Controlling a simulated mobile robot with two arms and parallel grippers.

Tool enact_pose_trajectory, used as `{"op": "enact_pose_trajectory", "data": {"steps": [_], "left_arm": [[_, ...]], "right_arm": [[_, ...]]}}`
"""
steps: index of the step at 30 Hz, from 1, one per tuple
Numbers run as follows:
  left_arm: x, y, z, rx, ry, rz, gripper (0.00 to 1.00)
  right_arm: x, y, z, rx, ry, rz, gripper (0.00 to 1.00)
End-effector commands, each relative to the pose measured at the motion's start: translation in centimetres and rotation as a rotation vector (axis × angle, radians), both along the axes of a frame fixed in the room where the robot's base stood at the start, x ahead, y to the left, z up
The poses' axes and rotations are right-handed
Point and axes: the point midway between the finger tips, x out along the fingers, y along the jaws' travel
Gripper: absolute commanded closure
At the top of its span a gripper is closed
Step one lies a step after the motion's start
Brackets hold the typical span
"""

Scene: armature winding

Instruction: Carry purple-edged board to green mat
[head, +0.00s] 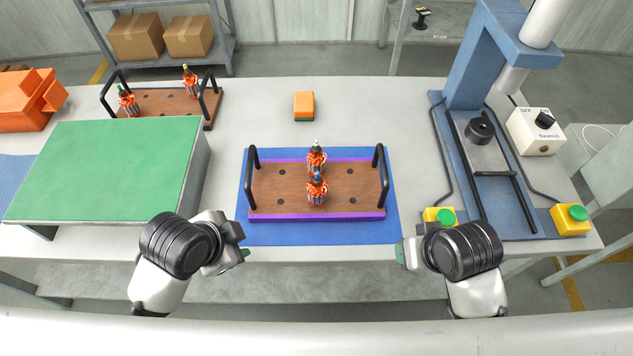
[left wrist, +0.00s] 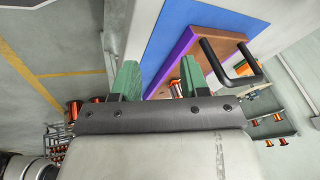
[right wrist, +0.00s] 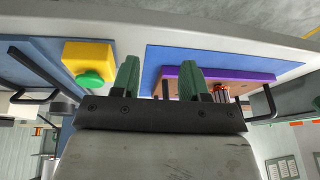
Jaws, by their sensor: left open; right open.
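The purple-edged board (head: 275,204) is brown with black handles at its left and right ends. It lies on a blue mat (head: 320,234) in the middle of the table and carries two orange-and-dark armatures (head: 317,190). The green mat (head: 110,165) is the top of a raised stand at the left; its top is empty. My left gripper (head: 243,254) is open at the table's front edge, left of the board; its wrist view shows the purple edge (left wrist: 172,62) and a handle. My right gripper (head: 403,254) is open at the blue mat's front right corner; its wrist view shows the board (right wrist: 235,77).
A second brown board (head: 160,101) with black handles and two armatures stands behind the green stand. An orange block (head: 304,103) lies behind the blue mat. A blue press (head: 480,60) with yellow-and-green buttons (head: 571,220) stands at the right. An orange bin (head: 30,98) is far left.

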Motion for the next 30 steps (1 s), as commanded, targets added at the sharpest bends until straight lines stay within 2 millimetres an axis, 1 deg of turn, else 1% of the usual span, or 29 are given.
{"op": "enact_pose_trajectory", "data": {"steps": [1, 5, 8, 9, 12, 16, 18, 21, 24, 30], "left_arm": [[1.1, -0.4, 0.6, 0.034, -0.035, -0.099, 0.56], [3.7, -1.4, 2.1, 0.144, -0.126, -0.414, 0.56], [6.0, -1.9, 3.7, 0.271, -0.207, -0.714, 0.56], [7.0, -1.9, 4.5, 0.335, -0.240, -0.848, 0.56], [9.3, -1.6, 6.4, 0.498, -0.305, -1.172, 0.56], [11.5, -0.6, 8.4, 0.665, -0.347, -1.495, 0.56], [12.3, 0.0, 9.3, 0.726, -0.356, -1.613, 0.56], [12.9, 0.5, 10.0, 0.776, -0.363, -1.717, 0.56], [13.1, 0.6, 10.3, 0.794, -0.364, -1.758, 0.56], [13.1, 0.6, 10.3, 0.794, -0.366, -1.761, 0.56]], "right_arm": [[1.1, 0.2, 0.5, 0.009, -0.008, -0.004, 0.56], [3.8, 0.9, 1.9, 0.040, -0.017, -0.016, 0.56], [6.5, 1.4, 3.6, 0.065, -0.023, -0.031, 0.56], [7.6, 1.6, 4.4, 0.074, -0.026, -0.039, 0.56], [10.3, 2.0, 6.7, 0.092, -0.025, -0.059, 0.56], [12.8, 2.3, 9.4, 0.105, -0.025, -0.085, 0.56], [13.6, 2.3, 10.4, 0.107, -0.022, -0.097, 0.56], [14.3, 2.3, 11.3, 0.111, -0.020, -0.108, 0.56], [14.5, 2.3, 11.7, 0.112, -0.018, -0.113, 0.56], [14.5, 2.3, 11.7, 0.112, -0.018, -0.113, 0.56]]}}
